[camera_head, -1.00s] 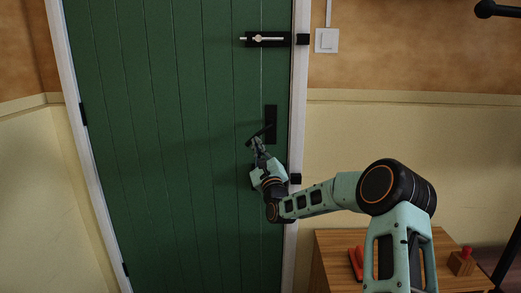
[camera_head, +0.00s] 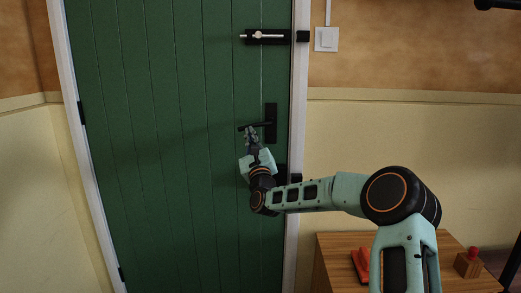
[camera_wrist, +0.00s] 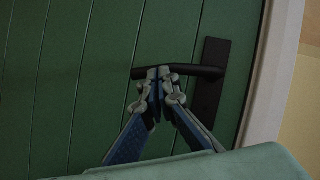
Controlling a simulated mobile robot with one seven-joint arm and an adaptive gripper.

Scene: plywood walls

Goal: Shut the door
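The green plank door (camera_head: 160,150) fills the left and middle of the head view and looks flush with its white frame (camera_head: 299,100). Its black lever handle (camera_head: 256,126) sits level on a dark plate near the door's right edge; the lever also shows in the wrist view (camera_wrist: 200,71). My gripper (camera_head: 249,130) is at the free left end of the lever. In the wrist view my gripper (camera_wrist: 158,76) has its fingertips together in front of the lever, not visibly around it. Whether they touch it is unclear.
A black slide bolt (camera_head: 265,37) is mounted higher on the door, with a keeper on the frame. A light switch (camera_head: 326,39) is on the right wall. A wooden cabinet (camera_head: 340,245) with red items stands low at right, below my arm.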

